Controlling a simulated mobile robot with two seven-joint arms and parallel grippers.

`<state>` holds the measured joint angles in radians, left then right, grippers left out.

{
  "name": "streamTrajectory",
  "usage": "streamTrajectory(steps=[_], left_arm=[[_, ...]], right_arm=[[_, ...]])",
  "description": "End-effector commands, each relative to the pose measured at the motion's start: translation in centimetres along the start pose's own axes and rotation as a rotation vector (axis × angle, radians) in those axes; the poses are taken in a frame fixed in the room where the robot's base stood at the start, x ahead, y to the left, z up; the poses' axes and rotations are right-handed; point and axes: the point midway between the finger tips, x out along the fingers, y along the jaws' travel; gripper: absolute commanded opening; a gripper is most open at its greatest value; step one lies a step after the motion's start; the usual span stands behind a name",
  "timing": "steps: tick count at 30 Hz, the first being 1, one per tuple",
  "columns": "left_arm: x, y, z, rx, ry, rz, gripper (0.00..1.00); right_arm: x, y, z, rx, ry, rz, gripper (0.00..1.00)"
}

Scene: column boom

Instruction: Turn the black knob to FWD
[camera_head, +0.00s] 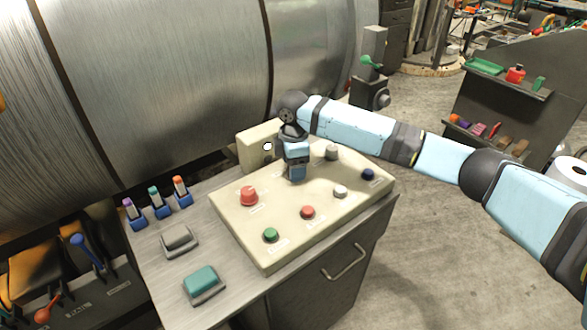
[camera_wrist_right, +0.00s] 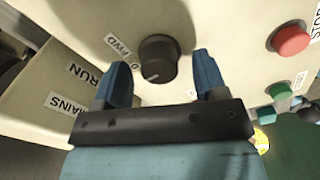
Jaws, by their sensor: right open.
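The black knob (camera_wrist_right: 158,58) is on the cream control panel (camera_head: 235,221), between my right gripper's fingers in the right wrist view. The labels "0" and "FWD" are to its upper left. A pale pointer line shows at the knob's lower edge in that view. My right gripper (camera_wrist_right: 161,78) is open, one blue finger on each side of the knob, with gaps visible. In the head view my right gripper (camera_head: 296,174) is low over the panel and hides the knob. My left gripper is out of view.
The panel also has a large red button (camera_head: 249,195), a green button (camera_head: 270,235), a smaller red button (camera_head: 308,212) and several other controls. A cream box (camera_head: 256,150) stands behind the panel. Coloured switches and two rockers are at left on the grey bench (camera_head: 238,285).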

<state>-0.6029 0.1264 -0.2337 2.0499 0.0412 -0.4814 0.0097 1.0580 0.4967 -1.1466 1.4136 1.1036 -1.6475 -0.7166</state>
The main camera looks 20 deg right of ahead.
Motion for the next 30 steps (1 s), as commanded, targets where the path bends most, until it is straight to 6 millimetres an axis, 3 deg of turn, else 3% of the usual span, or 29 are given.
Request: streamTrajectory(steps=[4, 13, 20, 30], left_arm=[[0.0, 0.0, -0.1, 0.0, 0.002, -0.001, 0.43], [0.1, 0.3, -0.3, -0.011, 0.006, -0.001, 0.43], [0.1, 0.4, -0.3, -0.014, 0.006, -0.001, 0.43], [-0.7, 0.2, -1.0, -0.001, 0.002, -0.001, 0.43]], right_arm=[[1.1, 0.0, 0.0, -0.001, 0.0, 0.0, 0.66], [1.3, 0.0, 0.0, -0.001, 0.0, 0.001, 0.66], [1.2, 0.0, 0.0, -0.001, 0.0, 0.0, 0.16], [0.9, -0.1, -0.1, 0.041, 0.001, -0.003, 0.16]])
